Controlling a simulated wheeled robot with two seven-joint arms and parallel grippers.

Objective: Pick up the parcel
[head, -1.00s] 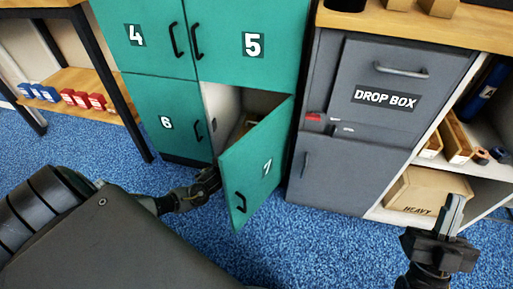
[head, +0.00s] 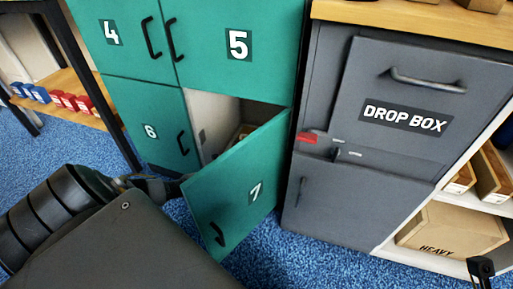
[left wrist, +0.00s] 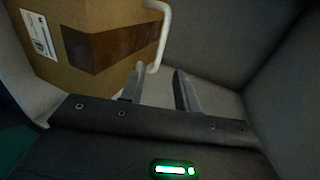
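The parcel is a brown carton (left wrist: 98,38) with a wide tape band, a white label and a white handle (left wrist: 163,35). It fills the upper left of the left wrist view, inside the grey-walled compartment. In the head view only a small brown part (head: 245,132) shows behind the open door 7 (head: 240,190). My left gripper (left wrist: 160,82) is open, its two fingers apart. The lower end of the handle lies close to the left fingertip; contact is unclear. In the head view my left gripper is mostly hidden. My right gripper (head: 481,268) is cut off at the lower right.
Locker doors 4, 5 and 6 (head: 150,130) are shut. The grey drop box (head: 350,200) stands right of the lockers. A carton marked HEAVY (head: 455,228) sits on the low shelf at right. Door 7 juts out over the blue carpet (head: 270,255).

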